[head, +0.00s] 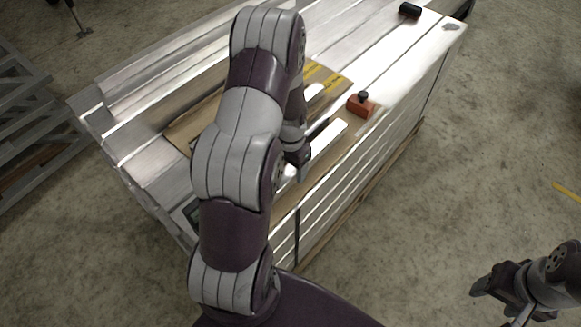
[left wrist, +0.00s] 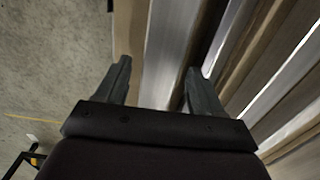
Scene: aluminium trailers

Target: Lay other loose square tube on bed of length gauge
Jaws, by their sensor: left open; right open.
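My left gripper (head: 302,170) hangs over the near edge of the aluminium stack, largely hidden by my own arm. In the left wrist view its open fingers (left wrist: 158,68) point down at a pale square tube (left wrist: 168,45) that runs lengthwise between them in the picture; I cannot tell whether they touch it. In the head view a bright tube piece (head: 328,137) lies beside the gripper, and a shorter one (head: 313,90) lies farther back. I cannot clearly make out which part is the gauge bed. My right gripper (head: 497,284) is open and empty at the lower right, over the floor.
An orange block with a black knob (head: 361,105) sits on the stack, right of the tube. A brown board with yellow stripes (head: 328,80) lies behind. A dark green block (head: 409,10) stands at the far end.

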